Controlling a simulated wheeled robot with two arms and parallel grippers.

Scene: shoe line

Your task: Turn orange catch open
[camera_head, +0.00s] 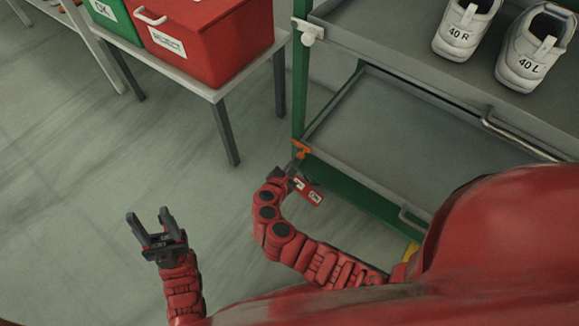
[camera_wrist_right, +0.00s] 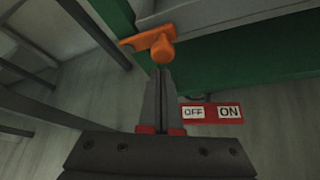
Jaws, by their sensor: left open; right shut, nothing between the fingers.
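The orange catch (camera_head: 301,149) sits on the green post at the near left corner of the rack's lower shelf. In the right wrist view the orange catch (camera_wrist_right: 156,44) shows a flat arm and a round knob. My right gripper (camera_head: 290,172) is at the catch. In the wrist view its closed fingers (camera_wrist_right: 161,72) point at the knob with nothing between them; I cannot tell whether the tips touch it. A red label (camera_wrist_right: 212,113) reading OFF and ON is beside the fingers. My left gripper (camera_head: 150,218) is open and empty above the floor.
The grey lower shelf (camera_head: 400,140) is empty. White shoes marked 40 R (camera_head: 464,28) and 40 L (camera_head: 534,50) stand on the upper shelf, which has a white catch (camera_head: 309,32). A red bin (camera_head: 210,45) stands on a side table (camera_head: 215,93). Floor between is clear.

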